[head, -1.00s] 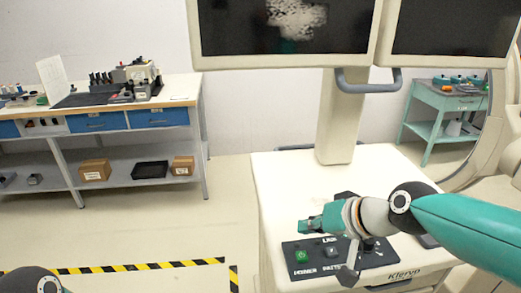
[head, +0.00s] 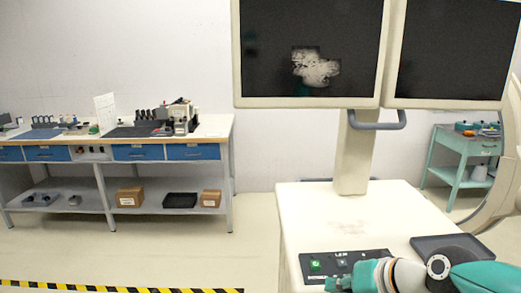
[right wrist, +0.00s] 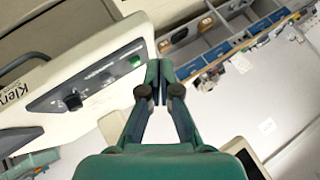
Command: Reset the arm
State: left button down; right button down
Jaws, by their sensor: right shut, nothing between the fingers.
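My right arm comes in at the lower right of the head view. Its teal gripper (head: 345,284) is at the bottom edge, in front of the lower part of the cart's dark control panel (head: 352,254). In the right wrist view the two fingers (right wrist: 158,80) are together with nothing between them. That view also shows the panel (right wrist: 98,80), its green button (right wrist: 135,60) and a black knob (right wrist: 73,101) left of the fingers. My left gripper is in neither view.
The white cart (head: 310,212) carries two dark monitors (head: 310,50) on a column. A dark tray (head: 450,247) lies on its top at the right. A workbench (head: 222,128) stands at the left wall and a teal cart (head: 470,145) at the right. Floor between bench and cart is clear.

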jog(key=s+f+m+g+h, duration=0.1)
jog(key=s+f+g, duration=0.2)
jog(key=f, duration=1)
jog(key=s+f+g, duration=0.3)
jog(key=f, duration=1.1)
jog(key=s+a+f, duration=0.2)
jog(key=s+f, duration=1.1)
jog(key=f, duration=0.2)
jog(key=shift+f+g+h, duration=0.3)
